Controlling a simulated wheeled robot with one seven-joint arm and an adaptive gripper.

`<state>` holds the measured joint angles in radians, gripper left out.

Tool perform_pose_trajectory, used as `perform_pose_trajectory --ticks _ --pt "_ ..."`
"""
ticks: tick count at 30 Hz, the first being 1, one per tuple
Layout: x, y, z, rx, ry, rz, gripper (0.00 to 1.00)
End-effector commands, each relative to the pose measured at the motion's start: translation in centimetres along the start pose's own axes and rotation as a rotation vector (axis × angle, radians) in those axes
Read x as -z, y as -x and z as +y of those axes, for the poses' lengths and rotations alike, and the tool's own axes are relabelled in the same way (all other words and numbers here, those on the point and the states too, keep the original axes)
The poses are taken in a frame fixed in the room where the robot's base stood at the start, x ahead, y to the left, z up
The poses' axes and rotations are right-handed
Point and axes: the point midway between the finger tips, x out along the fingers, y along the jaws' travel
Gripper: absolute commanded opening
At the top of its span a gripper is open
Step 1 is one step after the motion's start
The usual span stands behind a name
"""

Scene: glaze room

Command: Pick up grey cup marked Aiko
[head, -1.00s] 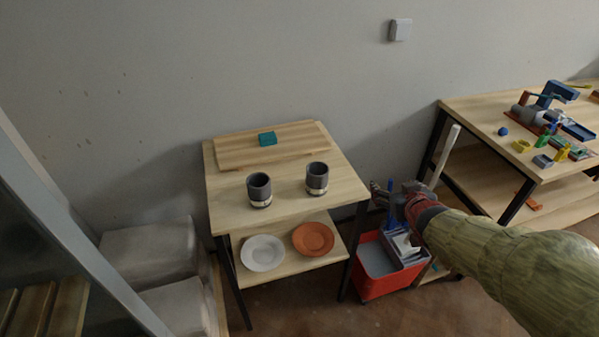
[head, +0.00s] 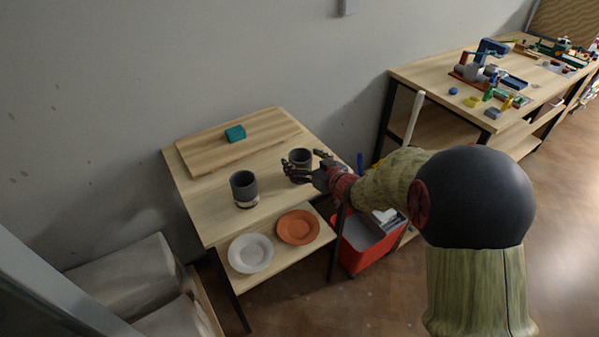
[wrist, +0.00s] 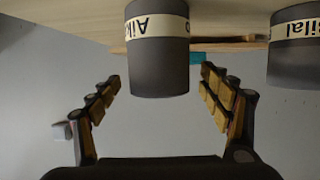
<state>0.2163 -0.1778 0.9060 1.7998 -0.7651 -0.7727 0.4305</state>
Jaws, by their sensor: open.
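The grey cup marked Aiko (wrist: 158,72) appears upside down in the wrist view, its pale band showing "Ai" and part of the rest. In the head view it is the right-hand cup (head: 300,155) on the small table, partly hidden by my gripper (head: 306,170). My gripper is open, with one finger on each side of this cup in the wrist view (wrist: 160,80). I cannot tell how deep the cup sits between the fingers. A second grey cup, marked Bilal (wrist: 296,52), stands to the left in the head view (head: 243,186), outside the fingers.
A wooden board (head: 200,152) with a teal block (head: 235,133) lies behind the cups. A white plate (head: 250,254) and an orange plate (head: 297,227) sit on the lower shelf. A red bin (head: 352,258) stands right of the table. A workbench (head: 425,82) holds tools.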

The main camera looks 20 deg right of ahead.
Motion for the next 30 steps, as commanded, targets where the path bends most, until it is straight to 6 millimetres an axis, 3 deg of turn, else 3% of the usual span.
perform_pose_trajectory --ticks 4,12,30 --pt "-0.13 -1.48 -0.06 0.001 0.0 0.0 0.78" --pt "0.05 -1.61 0.0 0.0 0.0 0.0 0.78" --pt "0.03 -1.59 -0.01 0.0 0.0 0.0 0.44"
